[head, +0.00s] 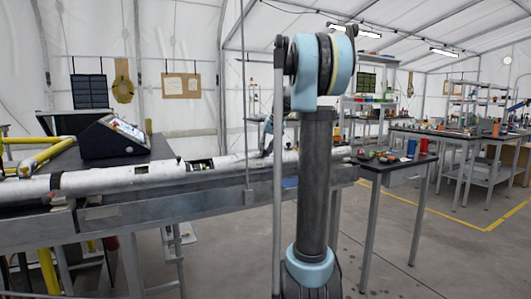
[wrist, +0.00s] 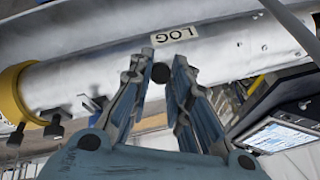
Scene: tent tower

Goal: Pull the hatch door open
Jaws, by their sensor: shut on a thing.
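A long white tube (head: 100,178) lies along the bench, with dark openings in its side. In the wrist view the tube (wrist: 225,50) fills the upper part and carries a label reading "LOG" (wrist: 174,35). A round black knob (wrist: 161,73) sits just below the label. My gripper (wrist: 163,68) has its two fingers on either side of this knob and is shut on it. The hatch door's outline cannot be made out, and its opening angle cannot be told. In the head view my arm hides most of the gripper and the tube around it.
A tilted console with a screen (head: 115,136) stands behind the tube; its screen also shows in the wrist view (wrist: 285,137). A yellow ring (wrist: 14,92) circles the tube. A small dark table (head: 395,165) with cups stands to the right. The floor at front right is clear.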

